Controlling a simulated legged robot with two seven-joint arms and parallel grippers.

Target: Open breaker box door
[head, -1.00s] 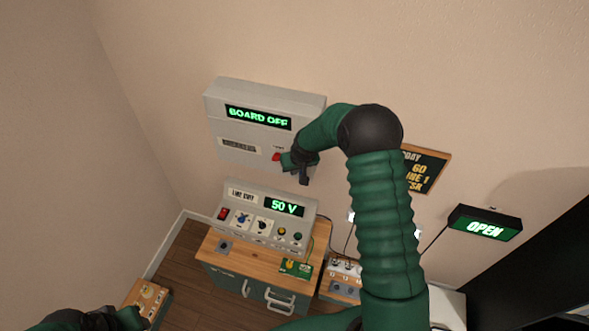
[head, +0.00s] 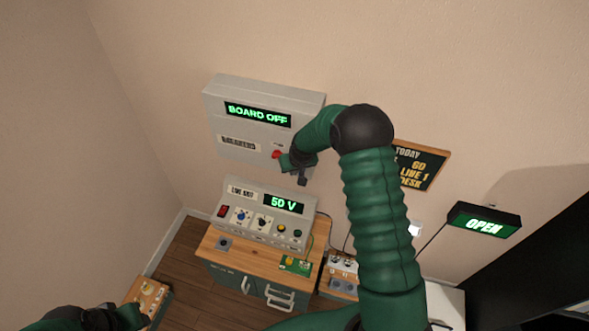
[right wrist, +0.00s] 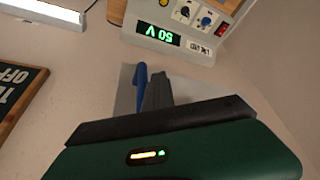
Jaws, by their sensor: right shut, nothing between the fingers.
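The grey breaker box (head: 225,100) hangs on the wall, with its front closed. Its front carries a green "BOARD OFF" display (head: 258,115), a label plate (head: 240,143) and a small red part (head: 276,154) near the lower right.
A console (head: 232,193) reading "50 V" stands on a wooden cabinet (head: 212,245) below the box. An "OPEN" sign (head: 484,221) and a menu board (head: 420,165) are at the right. The wall left of the box is bare.

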